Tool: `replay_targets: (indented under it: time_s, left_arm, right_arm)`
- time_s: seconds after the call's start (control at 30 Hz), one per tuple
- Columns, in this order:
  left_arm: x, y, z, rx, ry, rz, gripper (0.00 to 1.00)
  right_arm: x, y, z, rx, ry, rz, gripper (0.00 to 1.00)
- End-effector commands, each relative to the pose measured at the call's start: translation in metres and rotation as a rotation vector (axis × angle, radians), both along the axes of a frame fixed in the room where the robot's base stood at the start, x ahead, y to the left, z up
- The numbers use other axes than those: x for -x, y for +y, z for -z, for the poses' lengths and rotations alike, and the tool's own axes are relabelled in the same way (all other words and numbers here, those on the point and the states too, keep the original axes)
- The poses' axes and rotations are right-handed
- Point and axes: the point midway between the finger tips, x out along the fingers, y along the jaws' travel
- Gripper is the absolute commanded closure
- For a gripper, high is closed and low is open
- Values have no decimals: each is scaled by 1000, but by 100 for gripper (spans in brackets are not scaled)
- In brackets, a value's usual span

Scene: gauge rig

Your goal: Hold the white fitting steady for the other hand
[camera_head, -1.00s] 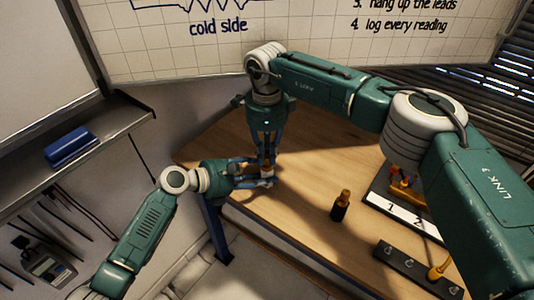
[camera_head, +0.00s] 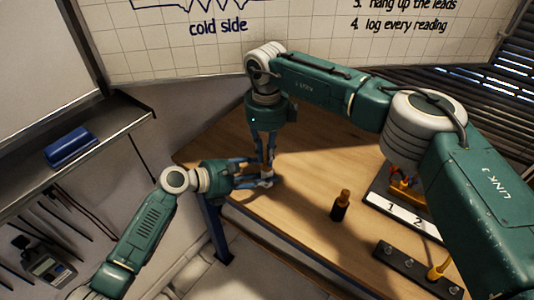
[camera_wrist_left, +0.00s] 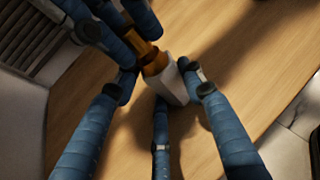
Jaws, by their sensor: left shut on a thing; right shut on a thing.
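The white fitting (camera_wrist_left: 174,88) is between the fingers of my left gripper (camera_wrist_left: 162,80), which is shut on it just above the wooden table. In the head view the fitting (camera_head: 267,183) is small and mostly hidden by fingers. My left gripper (camera_head: 258,183) reaches in from the left, roughly level. My right gripper (camera_head: 266,166) points down from above, shut on a brass-coloured part (camera_wrist_left: 153,60). That part meets the top of the white fitting in the left wrist view; how far it is seated I cannot tell.
A dark bottle-like piece with a brass top (camera_head: 340,205) stands on the table (camera_head: 310,165). A board with a white numbered strip (camera_head: 402,214) and a black rack (camera_head: 408,266) lie to the right. A blue block (camera_head: 70,146) sits on the left ledge.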

Motion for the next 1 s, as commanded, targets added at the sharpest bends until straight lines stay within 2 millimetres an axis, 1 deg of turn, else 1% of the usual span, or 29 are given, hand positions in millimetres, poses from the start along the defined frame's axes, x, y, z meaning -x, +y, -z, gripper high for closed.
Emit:
replay_targets:
  time_s: [0.17,0.23,0.4,0.53,0.63,0.87,0.93,1.0]
  left_arm:
    - [1,0,0,0,1,2,96]
    - [1,-1,0,0,1,2,96]
    - [1,-1,0,0,1,2,96]
    - [1,-1,0,0,1,2,96]
    - [1,-1,0,0,1,2,96]
    - [1,-1,0,0,1,2,96]
    - [1,-1,0,0,1,2,96]
    - [1,-1,0,0,1,2,96]
  right_arm:
    - [0,0,1,0,0,1,100]
    - [0,0,1,0,0,38,100]
    - [0,0,1,1,-1,272,100]
    - [0,0,1,2,-2,413,100]
    - [0,0,1,2,-2,452,100]
    - [0,0,1,2,-2,454,100]
    - [0,0,1,2,-2,482,100]
    - [0,0,1,3,-3,560,100]
